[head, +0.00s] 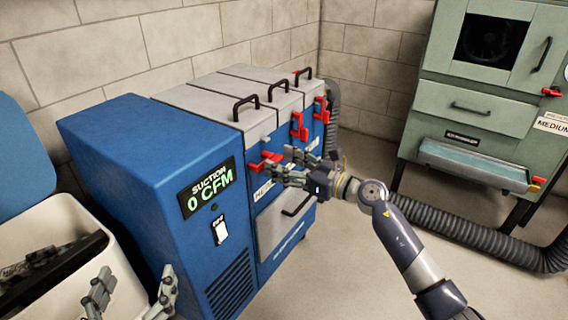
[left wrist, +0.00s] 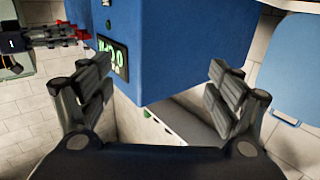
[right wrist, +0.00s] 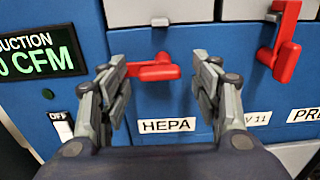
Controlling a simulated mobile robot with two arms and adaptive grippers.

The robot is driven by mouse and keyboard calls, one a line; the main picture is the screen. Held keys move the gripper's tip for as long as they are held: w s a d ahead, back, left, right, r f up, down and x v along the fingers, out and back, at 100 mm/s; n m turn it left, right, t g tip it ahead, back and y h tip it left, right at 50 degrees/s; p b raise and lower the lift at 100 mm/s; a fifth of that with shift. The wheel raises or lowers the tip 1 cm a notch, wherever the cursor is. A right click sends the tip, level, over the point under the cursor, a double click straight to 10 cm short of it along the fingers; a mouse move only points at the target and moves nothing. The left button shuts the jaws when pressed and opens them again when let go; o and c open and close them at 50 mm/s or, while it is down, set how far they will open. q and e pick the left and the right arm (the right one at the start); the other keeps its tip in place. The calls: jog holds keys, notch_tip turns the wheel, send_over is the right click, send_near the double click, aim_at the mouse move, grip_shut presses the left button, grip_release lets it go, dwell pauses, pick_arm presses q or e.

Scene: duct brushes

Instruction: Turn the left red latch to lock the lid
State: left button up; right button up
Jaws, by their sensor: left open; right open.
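The left red latch (head: 268,158) is on the blue suction unit's front, below the front grey lid (head: 200,104), which looks shut. In the right wrist view the latch (right wrist: 155,71) lies sideways above the HEPA label (right wrist: 167,125). My right gripper (head: 288,168) is open in front of it, with the latch showing between its fingers; I cannot tell whether they touch. My left gripper (head: 130,296) is open and empty low at the left, near the unit's blue side, and shows in the left wrist view (left wrist: 160,88).
Two more red latches (head: 299,127) (head: 321,110) are further along the unit; in the right wrist view the nearer one (right wrist: 285,45) stands roughly upright. A white bin (head: 75,225) with dark items stands at left. A green cabinet (head: 490,95) and grey hose (head: 440,220) are at right.

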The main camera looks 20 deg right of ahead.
jog(key=shift+c, duration=0.3)
jog(key=c, duration=1)
